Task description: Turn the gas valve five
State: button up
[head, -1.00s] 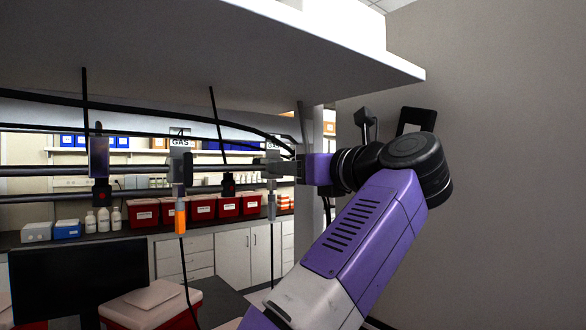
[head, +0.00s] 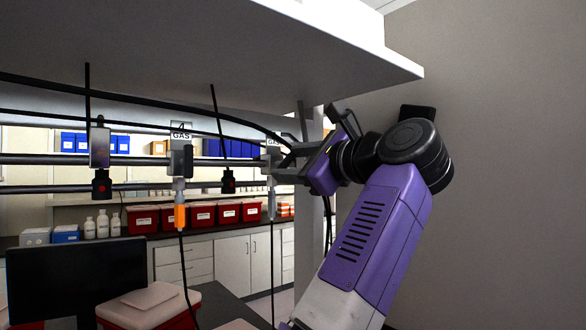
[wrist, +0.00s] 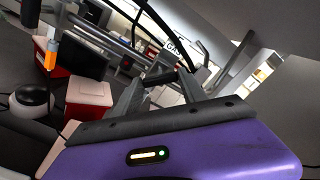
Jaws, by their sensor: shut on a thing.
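A grey gas valve (head: 271,163) hangs on the pipe under a partly hidden GAS sign (head: 275,139). It stands right of the one marked 4, so I take it for valve five; its own number is not readable. My gripper (head: 277,172) reaches it from the right, tilted, with its fingers at the valve. In the wrist view my gripper's two grey fingers (wrist: 160,88) close around a dark part of the valve (wrist: 159,75). The fingers hide much of the part, so I cannot tell how far the handle is turned.
Gas valve four (head: 180,160), with an orange lower part, hangs to the left. Dark-ended fittings (head: 101,180) and black cables hang nearby. A white overhead shelf (head: 330,45) is above the arm. A monitor (head: 76,280) and a lidded red bin (head: 150,305) stand below.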

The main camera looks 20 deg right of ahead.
jog(key=n, duration=0.4)
jog(key=shift+f+n+b, duration=0.15)
jog(key=shift+n+b, duration=0.15)
jog(key=shift+b, duration=0.1)
jog(key=n, duration=0.4)
jog(key=shift+a, duration=0.1)
jog(key=shift+n, duration=0.3)
jog(key=o, duration=1.4)
jog(key=shift+c, duration=0.2)
jog(key=shift+s+b, duration=0.1)
jog(key=shift+b, duration=0.2)
jog(key=b+v, duration=0.2)
jog(key=v, duration=0.5)
jog(key=shift+s, duration=0.3)
